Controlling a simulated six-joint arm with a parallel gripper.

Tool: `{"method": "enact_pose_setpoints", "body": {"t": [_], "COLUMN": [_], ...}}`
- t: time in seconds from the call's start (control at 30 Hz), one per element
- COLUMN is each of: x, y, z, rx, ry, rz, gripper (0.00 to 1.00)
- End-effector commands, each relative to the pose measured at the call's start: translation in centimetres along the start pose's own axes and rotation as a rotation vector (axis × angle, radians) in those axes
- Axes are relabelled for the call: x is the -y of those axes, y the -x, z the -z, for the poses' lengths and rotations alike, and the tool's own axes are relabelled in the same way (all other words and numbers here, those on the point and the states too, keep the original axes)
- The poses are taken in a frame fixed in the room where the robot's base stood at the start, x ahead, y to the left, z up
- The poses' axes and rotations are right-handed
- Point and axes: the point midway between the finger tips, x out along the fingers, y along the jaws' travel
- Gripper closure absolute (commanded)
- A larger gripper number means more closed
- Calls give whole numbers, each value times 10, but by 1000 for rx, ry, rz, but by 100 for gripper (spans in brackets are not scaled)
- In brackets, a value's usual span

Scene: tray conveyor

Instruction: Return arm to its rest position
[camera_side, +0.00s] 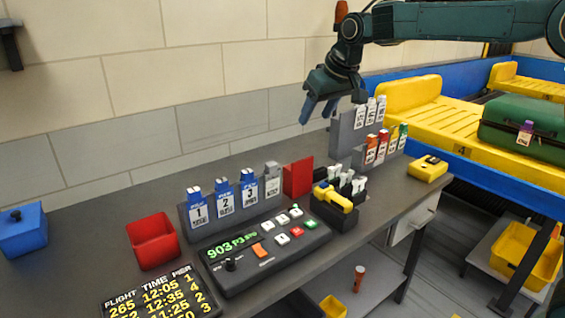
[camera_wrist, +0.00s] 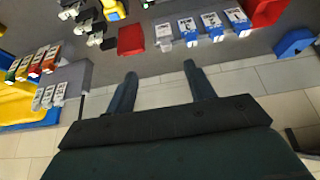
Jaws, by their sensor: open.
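My gripper (camera_side: 320,108) is in the air above the back edge of the dark work table (camera_side: 100,213), in front of the tiled wall. Its two blue fingers point down and hold nothing. The fingers are apart from every object on the table.
A grey tag rack (camera_side: 345,135) stands close to the right of my gripper. A blue-tag rack (camera_side: 190,225), a control panel (camera_side: 265,250), red bin (camera_side: 152,241) and blue box (camera_side: 22,231) are on the table. A yellow tray conveyor (camera_side: 440,118) carries a green suitcase (camera_side: 520,125) at right.

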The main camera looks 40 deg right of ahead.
Motion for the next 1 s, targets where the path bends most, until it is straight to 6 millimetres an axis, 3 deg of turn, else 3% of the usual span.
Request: {"method": "enact_pose_setpoints", "body": {"t": [0.2,0.5,1.0], "x": [-3,-6,-9], "y": [45,91,130], "z": [-44,-112,-244], "rx": [-3,-3,-4], "ry": [0,0,-1], "rz": [0,-1,-1], "gripper": [46,46,46]}}
